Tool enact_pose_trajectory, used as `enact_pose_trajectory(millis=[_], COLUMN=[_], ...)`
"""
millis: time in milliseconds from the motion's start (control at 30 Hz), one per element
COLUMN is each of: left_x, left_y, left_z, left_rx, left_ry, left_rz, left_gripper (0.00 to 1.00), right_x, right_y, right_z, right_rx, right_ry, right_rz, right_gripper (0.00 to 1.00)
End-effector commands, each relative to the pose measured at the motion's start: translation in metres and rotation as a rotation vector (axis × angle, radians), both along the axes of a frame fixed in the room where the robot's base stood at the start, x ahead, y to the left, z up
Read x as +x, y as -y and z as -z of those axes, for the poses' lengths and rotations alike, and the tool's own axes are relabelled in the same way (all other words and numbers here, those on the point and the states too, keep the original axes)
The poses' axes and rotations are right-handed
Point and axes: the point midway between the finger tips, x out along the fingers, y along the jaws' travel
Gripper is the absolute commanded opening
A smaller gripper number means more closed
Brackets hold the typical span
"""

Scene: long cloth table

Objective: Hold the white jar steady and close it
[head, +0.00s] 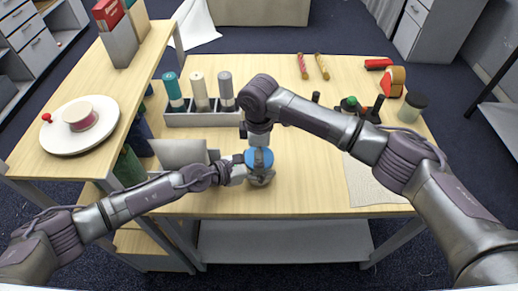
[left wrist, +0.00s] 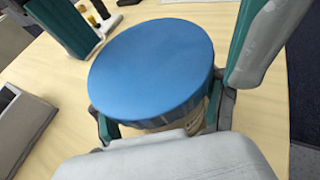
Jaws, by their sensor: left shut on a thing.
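The jar has a broad blue lid (head: 252,154) on its top, and the lid fills the middle of the left wrist view (left wrist: 152,66). Only a little of the pale jar body (left wrist: 203,117) shows under the lid's edge. My left gripper (head: 246,170) reaches in from the left and is shut around the jar, with a finger on either side in the left wrist view. My right gripper (head: 259,142) points down just above the lid in the head view. Its fingertips are too small and dark to read. Whether the lid is tight cannot be told.
A grey rack (head: 203,118) with several upright bottles stands behind. A grey panel (head: 180,153) is left of the jar. At right are a tape dispenser (head: 392,80), a dark-lidded jar (head: 411,107) and a pale mat (head: 372,182). The table (head: 305,190) is clear right of the jar.

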Motion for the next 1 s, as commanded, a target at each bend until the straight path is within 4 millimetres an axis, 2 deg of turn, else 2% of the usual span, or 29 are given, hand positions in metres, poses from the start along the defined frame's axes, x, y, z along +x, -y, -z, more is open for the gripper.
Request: enact_pose_trajectory(millis=[167, 500, 633, 800, 1000], left_x=[0.0001, 0.0, -0.0001, -0.0002, -0.0003], left_y=[-0.0001, 0.0, 0.0, 0.0002, 0.0003], left_z=[0.0001, 0.0001, 0.0001, 0.0, -0.0001], left_rx=[0.0, 0.0, 0.0, 0.0, 0.0], left_ry=[0.0, 0.0, 0.0, 0.0, 0.0], left_rz=[0.0, 0.0, 0.0, 0.001, 0.001], left_gripper=[0.0, 0.0, 0.0, 0.0, 0.0], right_x=[-0.0001, 0.0, -0.0007, -0.0006, -0.0002], right_y=[-0.0002, -0.0001, -0.0007, -0.0008, -0.0002], right_z=[0.0, -0.0002, 0.0005, 0.0005, 0.0004], right_rx=[0.0, 0.0, 0.001, 0.002, 0.0], right_ry=[0.0, 0.0, -0.002, -0.002, 0.0], right_rz=[0.0, 0.0, 0.058, 0.263, 0.299], right_gripper=[1.0, 0.43, 0.43, 0.43, 0.43])
